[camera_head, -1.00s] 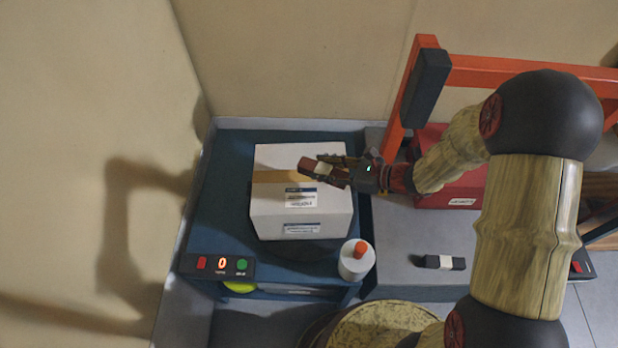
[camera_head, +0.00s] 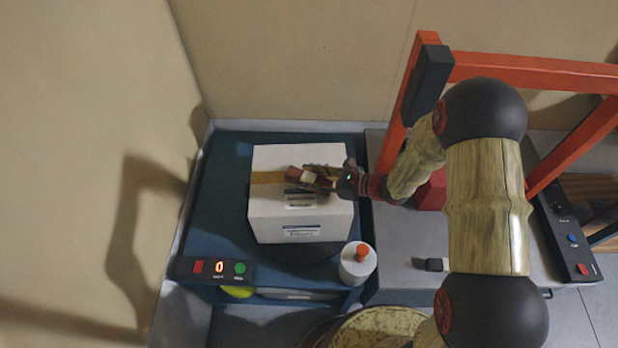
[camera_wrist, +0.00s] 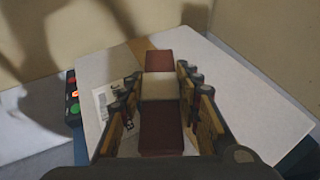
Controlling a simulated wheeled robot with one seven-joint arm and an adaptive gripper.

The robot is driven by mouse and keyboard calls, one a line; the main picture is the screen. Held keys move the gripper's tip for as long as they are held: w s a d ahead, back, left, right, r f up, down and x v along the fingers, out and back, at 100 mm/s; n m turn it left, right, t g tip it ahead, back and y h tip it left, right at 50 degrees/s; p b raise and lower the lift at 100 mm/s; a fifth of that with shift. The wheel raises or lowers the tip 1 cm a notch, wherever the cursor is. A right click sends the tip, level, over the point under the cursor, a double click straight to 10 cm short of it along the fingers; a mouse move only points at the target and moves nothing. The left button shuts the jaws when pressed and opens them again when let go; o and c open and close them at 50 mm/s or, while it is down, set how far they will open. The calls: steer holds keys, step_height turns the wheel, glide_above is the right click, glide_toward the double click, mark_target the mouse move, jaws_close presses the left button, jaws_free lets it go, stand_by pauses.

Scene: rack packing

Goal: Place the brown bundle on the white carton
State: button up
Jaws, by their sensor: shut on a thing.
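The white carton (camera_head: 290,222) stands on a dark round plate on the blue bench at the left, with a tan tape strip and labels on it. My gripper (camera_head: 312,178) is over the carton's top, reaching in from the right. It is shut on the brown bundle (camera_head: 295,174), a red-brown bar with a pale band. In the wrist view the bundle (camera_wrist: 161,128) lies between the two fingers, with the carton's top (camera_wrist: 245,95) below. I cannot tell whether the bundle touches the carton.
A white bottle with an orange cap (camera_head: 357,265) stands right of the carton's near corner. A display box with buttons (camera_head: 217,269) is at the bench's near left. An orange frame (camera_head: 395,125) rises at the right.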

steer(key=shift+f, duration=0.2)
steer(key=o, duration=1.3)
steer(key=shift+r, duration=0.15)
